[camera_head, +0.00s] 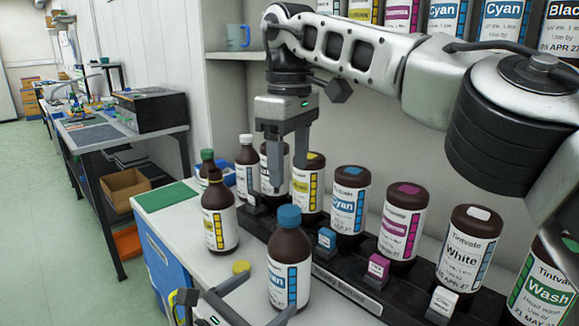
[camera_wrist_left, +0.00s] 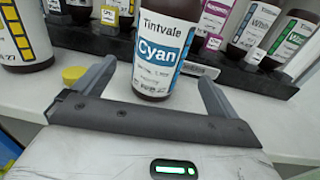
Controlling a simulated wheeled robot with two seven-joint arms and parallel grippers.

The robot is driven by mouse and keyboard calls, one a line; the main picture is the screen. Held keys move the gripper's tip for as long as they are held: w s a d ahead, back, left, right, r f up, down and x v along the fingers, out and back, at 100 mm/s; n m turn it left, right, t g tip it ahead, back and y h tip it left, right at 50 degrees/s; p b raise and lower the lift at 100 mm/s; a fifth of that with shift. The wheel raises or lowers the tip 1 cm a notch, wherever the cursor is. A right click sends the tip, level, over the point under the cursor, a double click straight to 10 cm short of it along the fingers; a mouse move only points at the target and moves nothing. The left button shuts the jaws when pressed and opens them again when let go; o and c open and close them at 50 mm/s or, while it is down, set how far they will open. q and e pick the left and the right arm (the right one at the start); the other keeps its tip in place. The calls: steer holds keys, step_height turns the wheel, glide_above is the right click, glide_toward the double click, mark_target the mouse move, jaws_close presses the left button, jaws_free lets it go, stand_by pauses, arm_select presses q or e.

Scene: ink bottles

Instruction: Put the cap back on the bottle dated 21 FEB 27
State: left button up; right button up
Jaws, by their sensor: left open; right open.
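A brown bottle with a yellow-striped label (camera_head: 219,220) stands at the front left of the counter, its top brown with no coloured cap visible. A loose yellow cap (camera_head: 241,267) lies on the counter; it also shows in the left wrist view (camera_wrist_left: 73,75), beside the left finger. A Cyan bottle (camera_head: 289,255) with a blue cap stands in front of the rack. My left gripper (camera_head: 275,291) is low and open, its fingers to either side of the Cyan bottle's base. My right gripper (camera_head: 288,165) is open, pointing down before the rack's back bottles. The date 21 FEB 27 is not readable.
White-capped (camera_head: 247,165) and green-capped (camera_head: 207,157) bottles stand at the back left. A green mat (camera_head: 165,195) lies at the counter's left end. My right arm spans above the rack.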

steer(key=shift+f+b, duration=0.65)
steer(key=shift+f, duration=0.15)
arm_select(q)
steer(key=v, duration=0.8)
steer(key=shift+s, duration=0.15)
steer(key=shift+a, duration=0.15)
